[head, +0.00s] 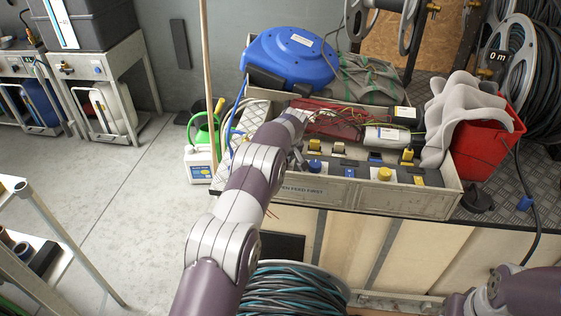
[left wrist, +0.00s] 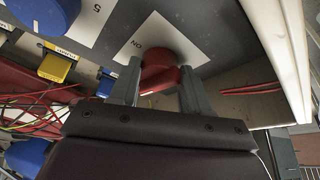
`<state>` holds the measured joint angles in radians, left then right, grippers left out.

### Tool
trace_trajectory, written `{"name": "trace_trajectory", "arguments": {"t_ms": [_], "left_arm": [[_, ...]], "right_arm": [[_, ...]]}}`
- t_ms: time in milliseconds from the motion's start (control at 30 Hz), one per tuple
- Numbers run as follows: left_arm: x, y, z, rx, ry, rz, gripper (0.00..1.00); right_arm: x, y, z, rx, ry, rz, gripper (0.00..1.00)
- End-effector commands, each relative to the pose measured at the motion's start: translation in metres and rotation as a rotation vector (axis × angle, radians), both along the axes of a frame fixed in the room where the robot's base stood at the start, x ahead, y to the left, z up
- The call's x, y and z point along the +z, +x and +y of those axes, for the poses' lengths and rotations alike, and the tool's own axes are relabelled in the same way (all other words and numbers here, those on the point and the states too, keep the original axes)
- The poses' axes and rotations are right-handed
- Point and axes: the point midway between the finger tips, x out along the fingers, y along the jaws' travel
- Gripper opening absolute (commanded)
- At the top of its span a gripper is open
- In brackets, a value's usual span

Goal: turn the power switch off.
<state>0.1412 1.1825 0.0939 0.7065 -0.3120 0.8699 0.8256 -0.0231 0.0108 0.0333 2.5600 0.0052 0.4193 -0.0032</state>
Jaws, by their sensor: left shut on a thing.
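The power switch is a red rotary knob (left wrist: 160,74) on a white plate (left wrist: 198,55) in the left wrist view. Letters reading ON, upside down in this view, are printed on the plate beside the knob. My left gripper (left wrist: 161,84) has one finger on each side of the knob and is shut on it. In the head view my left gripper (head: 298,122) reaches into the left end of the grey tray (head: 365,196), and the knob is hidden behind my arm there. My right arm shows only as a link at the lower right; its gripper is out of view.
The tray's panel carries a blue knob (head: 315,163), a yellow knob (head: 385,174) and several small switches. Loose wires and a red tool lie behind.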

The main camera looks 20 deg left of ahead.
Motion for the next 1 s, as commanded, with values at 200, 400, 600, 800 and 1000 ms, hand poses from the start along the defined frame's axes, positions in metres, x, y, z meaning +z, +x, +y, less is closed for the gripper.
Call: {"name": "trace_trajectory", "arguments": {"t_ms": [200, 400, 600, 800, 1000], "left_arm": [[0.0044, 0.004, -0.0008, 0.079, 0.001, -0.015, 0.17], [0.0049, 0.0042, -0.0006, 0.114, 0.001, -0.015, 0.17], [0.006, 0.0045, -0.0003, 0.12, 0.001, -0.017, 0.16], [0.0066, 0.0048, 0.0, 0.119, 0.001, -0.019, 0.16], [0.0047, 0.0036, 0.0001, 0.121, 0.001, -0.013, 0.69]], "right_arm": [[-0.0026, 0.0, 0.0, 0.0, 0.0, 0.0, 0.43], [-0.0031, 0.0001, 0.0, 0.0, 0.0, 0.0, 0.43], [-0.0031, 0.0, 0.0, 0.0, 0.0, 0.0, 0.43], [-0.003, 0.0001, 0.0, 0.0, 0.0, 0.0, 0.43], [-0.003, 0.0001, 0.0, 0.0, 0.0, 0.0, 0.43]]}}
